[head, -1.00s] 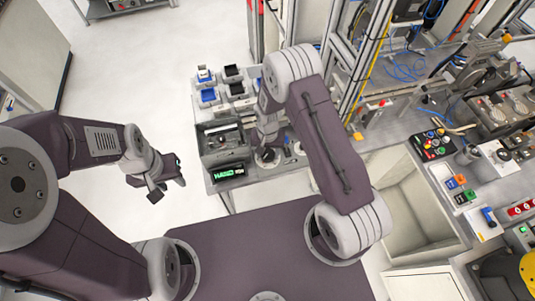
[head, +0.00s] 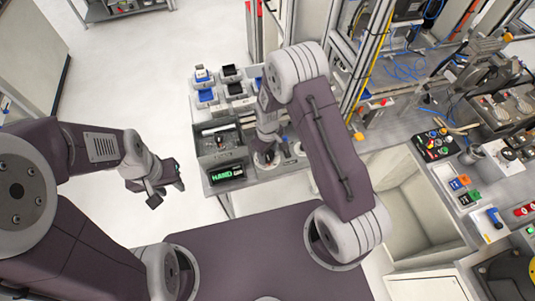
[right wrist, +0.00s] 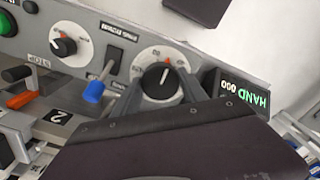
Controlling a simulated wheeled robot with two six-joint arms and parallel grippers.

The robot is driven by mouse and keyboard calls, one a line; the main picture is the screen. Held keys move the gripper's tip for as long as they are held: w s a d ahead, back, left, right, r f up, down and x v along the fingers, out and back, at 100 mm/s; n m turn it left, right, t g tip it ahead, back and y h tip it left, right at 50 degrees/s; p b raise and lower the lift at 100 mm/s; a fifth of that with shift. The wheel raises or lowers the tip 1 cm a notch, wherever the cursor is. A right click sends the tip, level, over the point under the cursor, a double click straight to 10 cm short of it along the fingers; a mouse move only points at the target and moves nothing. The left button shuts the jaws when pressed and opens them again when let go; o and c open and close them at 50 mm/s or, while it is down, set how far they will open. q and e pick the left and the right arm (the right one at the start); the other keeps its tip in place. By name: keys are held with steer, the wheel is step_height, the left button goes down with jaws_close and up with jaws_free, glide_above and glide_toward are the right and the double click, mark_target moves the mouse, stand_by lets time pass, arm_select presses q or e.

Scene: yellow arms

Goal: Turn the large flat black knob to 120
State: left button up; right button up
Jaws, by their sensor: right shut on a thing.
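The large flat black knob (right wrist: 161,82) sits on a white round dial (right wrist: 148,55) in the right wrist view. Its white pointer line points up in the picture, near an orange mark on the dial. My right gripper (right wrist: 160,92) is shut on the knob, one finger on each side. In the head view my right gripper (head: 266,157) is down at the panel and hides most of the knob. A small display (right wrist: 243,94) beside the dial reads HAND and 000. My left gripper (head: 167,189) hangs over the floor, empty, its fingers apart.

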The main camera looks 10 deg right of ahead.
steer(key=n, duration=0.4)
steer(key=shift+w+n+b, duration=0.1)
steer(key=shift+n+b, duration=0.2)
steer(key=shift+b, duration=0.05)
steer(key=n, duration=0.4)
steer(key=shift+n+b, duration=0.3)
steer(key=n, duration=0.4)
steer(key=shift+w+n, duration=0.1)
steer(key=shift+n, duration=0.2)
steer(key=shift+n+b, duration=0.4)
steer(key=shift+n, duration=1.5)
steer(key=o, duration=1.4)
